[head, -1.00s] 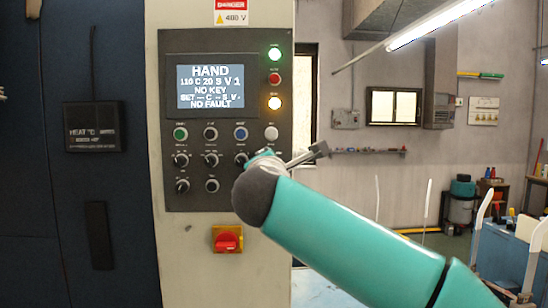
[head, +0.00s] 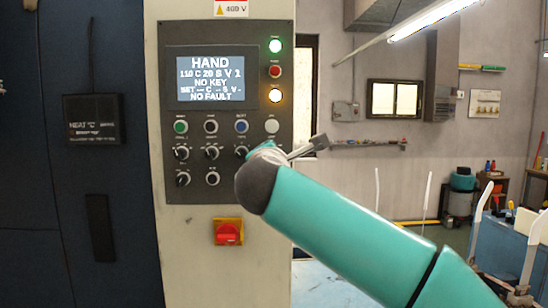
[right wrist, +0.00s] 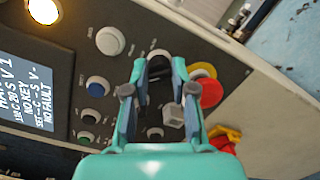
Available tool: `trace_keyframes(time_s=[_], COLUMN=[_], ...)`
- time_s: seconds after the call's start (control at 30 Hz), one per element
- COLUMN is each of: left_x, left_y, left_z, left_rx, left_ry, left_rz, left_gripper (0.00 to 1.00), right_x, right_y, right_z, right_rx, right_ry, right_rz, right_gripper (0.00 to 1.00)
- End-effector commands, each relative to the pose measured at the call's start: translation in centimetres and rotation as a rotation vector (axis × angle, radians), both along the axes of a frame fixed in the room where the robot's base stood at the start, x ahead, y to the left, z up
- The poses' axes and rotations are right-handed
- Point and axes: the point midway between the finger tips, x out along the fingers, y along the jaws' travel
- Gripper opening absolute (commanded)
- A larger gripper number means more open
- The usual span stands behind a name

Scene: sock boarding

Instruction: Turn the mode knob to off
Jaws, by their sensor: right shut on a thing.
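The control panel (head: 233,190) stands ahead, its screen (head: 211,79) reading HAND, NO KEY and NO FAULT. My right arm reaches across its lower right part in the head view and hides the knob there. In the right wrist view my right gripper (right wrist: 158,72) is shut on a black knob (right wrist: 159,68) below the white button (right wrist: 110,41), with one finger on each side. I take it for the mode knob; its label and pointer cannot be read. My left gripper is not in view.
A red emergency button (right wrist: 208,92) with a yellow ring sits close beside the right finger. A red switch (head: 228,233) is below the panel.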

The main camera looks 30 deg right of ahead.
Motion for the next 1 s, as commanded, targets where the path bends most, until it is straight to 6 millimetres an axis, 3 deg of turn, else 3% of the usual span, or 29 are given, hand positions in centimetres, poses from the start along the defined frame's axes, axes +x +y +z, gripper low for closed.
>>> trace_keyframes(time_s=[1.0], left_x=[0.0], left_y=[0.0], left_z=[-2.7], left_rx=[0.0], left_ry=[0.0], left_rz=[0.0], left_gripper=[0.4], right_x=[0.0], right_y=[-0.1], right_z=[-0.5], right_rx=[0.587], right_ry=[-0.346], right_rz=[-0.007], right_gripper=[0.0])
